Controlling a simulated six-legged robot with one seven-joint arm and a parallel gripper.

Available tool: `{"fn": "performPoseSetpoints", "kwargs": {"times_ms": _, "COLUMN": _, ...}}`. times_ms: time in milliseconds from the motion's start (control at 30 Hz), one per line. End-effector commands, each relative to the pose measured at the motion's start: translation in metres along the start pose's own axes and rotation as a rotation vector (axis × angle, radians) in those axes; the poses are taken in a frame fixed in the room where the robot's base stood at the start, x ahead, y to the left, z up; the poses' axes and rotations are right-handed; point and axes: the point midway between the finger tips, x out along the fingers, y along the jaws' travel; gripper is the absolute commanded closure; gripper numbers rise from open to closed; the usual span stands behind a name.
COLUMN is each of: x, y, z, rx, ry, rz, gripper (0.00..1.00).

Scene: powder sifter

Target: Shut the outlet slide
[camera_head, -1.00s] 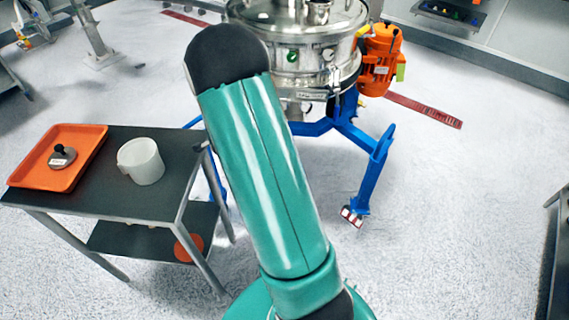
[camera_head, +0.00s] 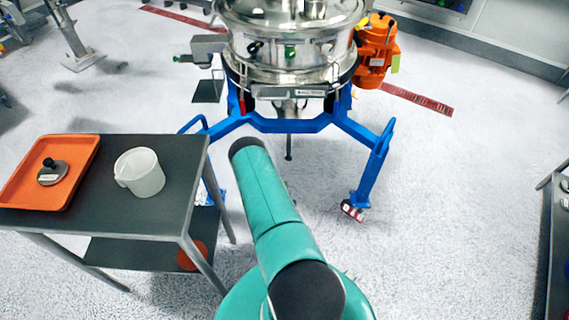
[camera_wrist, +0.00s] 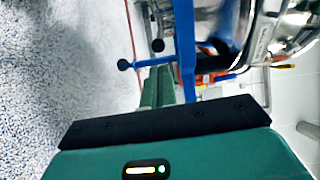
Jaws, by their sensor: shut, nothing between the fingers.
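The steel powder sifter (camera_head: 290,50) stands on a blue frame in the head view. A grey outlet box (camera_head: 208,46) juts from its left side, with a small dark rod or handle (camera_head: 184,58) at its outer end. I cannot tell how far the slide is out. The sifter's steel body (camera_wrist: 225,25) also shows blurred and turned in the wrist view, with blue frame bars and small black knobs (camera_wrist: 123,65). My gripper (camera_wrist: 165,118) shows partly at the bottom of the wrist view; it is shut, empty and apart from the sifter. In the head view it is hidden.
A dark cart (camera_head: 185,185) at left carries an orange tray (camera_head: 80,185) with a knobbed weight-like piece, and a white jug (camera_head: 139,172). An orange motor (camera_head: 376,50) is on the sifter's right. A blue leg (camera_head: 372,170) reaches forward.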

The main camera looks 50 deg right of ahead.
Motion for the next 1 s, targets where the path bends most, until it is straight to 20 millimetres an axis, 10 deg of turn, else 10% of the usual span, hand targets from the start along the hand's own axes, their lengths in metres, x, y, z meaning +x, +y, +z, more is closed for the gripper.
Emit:
{"fn": "performPoseSetpoints", "kwargs": {"times_ms": 267, "x": -0.009, "y": 0.012, "z": -0.014, "rx": 0.025, "ry": -0.001, "rz": -0.033, "gripper": 1.00}}
{"fn": "performPoseSetpoints", "kwargs": {"times_ms": 1000, "x": 0.117, "y": 0.009, "z": -0.011, "rx": 0.023, "ry": -0.001, "rz": -0.029, "gripper": 1.00}}
